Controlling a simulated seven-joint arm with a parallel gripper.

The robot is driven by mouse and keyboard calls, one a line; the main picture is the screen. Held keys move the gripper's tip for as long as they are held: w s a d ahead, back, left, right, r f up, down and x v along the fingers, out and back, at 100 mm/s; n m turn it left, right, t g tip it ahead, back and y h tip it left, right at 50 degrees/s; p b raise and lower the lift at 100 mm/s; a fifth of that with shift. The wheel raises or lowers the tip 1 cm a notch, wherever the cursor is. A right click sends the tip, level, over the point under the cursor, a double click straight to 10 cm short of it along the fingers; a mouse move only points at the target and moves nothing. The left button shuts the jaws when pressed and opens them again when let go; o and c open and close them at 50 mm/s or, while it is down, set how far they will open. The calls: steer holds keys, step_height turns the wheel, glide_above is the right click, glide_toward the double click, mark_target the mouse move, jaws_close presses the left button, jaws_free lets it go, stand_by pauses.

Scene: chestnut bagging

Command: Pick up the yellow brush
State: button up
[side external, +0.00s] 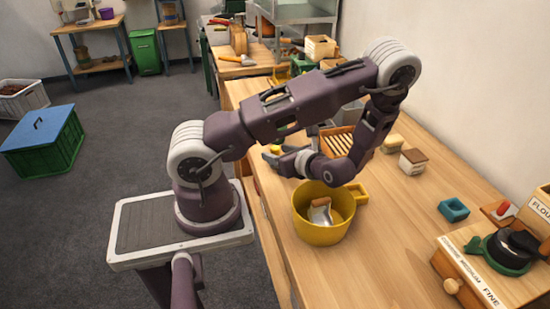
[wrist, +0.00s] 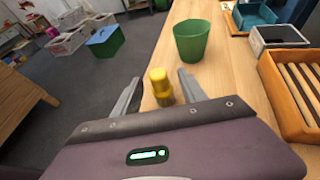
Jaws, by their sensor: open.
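The yellow brush (wrist: 161,88) stands on the wooden bench between the two fingers of my gripper (wrist: 158,77) in the wrist view. It has a yellow top and a darker, brownish-yellow lower part. The fingers are apart on either side of it, and I see no contact. In the side view my gripper (side external: 272,156) reaches toward the left edge of the bench, with a small yellow piece of the brush (side external: 276,149) showing at its fingers. The rest of the brush is hidden there.
A green cup (wrist: 192,42) stands just beyond the brush. A yellow pot (side external: 322,232) with a metal scoop stands near my forearm. The bench edge is close on the left.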

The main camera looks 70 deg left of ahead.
steer(key=x, duration=0.4)
steer(key=shift+s+a+f, duration=0.1)
steer(key=shift+a, duration=0.3)
jaws_close()
